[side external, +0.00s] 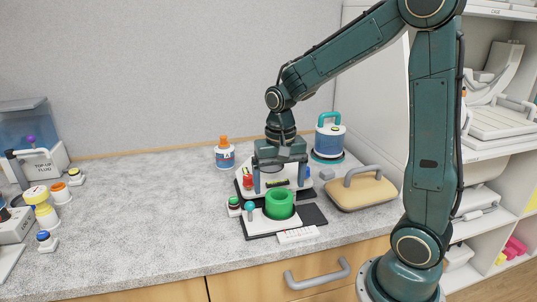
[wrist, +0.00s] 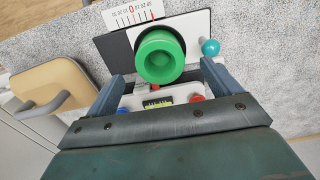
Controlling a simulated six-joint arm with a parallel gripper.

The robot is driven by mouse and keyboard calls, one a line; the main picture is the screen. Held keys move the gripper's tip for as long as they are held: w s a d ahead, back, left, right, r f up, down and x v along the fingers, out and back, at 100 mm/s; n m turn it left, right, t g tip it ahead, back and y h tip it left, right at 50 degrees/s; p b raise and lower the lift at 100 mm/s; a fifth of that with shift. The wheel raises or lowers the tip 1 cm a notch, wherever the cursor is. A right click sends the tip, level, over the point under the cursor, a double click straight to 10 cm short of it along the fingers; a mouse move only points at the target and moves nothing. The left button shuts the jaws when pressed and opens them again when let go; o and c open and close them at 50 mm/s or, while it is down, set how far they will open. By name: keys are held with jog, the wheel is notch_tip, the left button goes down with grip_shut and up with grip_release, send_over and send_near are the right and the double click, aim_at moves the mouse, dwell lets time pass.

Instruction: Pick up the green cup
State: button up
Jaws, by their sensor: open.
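The green cup (side external: 280,204) stands upright on a white and dark device on the counter. In the wrist view the green cup (wrist: 160,57) shows from above, its round opening toward the camera, just beyond the fingertips and between their lines. My gripper (side external: 282,186) is open and empty, behind the cup and above the device in the side view. In the wrist view my gripper (wrist: 160,72) has its two fingers wide apart. I cannot tell whether either finger touches the cup.
A teal ball knob (side external: 249,206) is close left of the cup. A scale card (side external: 297,235) lies in front. A tan handled block (side external: 361,191) is at right; a blue handled container (side external: 328,138) and an orange-capped jar (side external: 224,154) are behind. The counter's left middle is clear.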

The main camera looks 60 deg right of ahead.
aim_at(279, 197)
jog(key=shift+f, duration=2.65)
jog(key=c, duration=1.2)
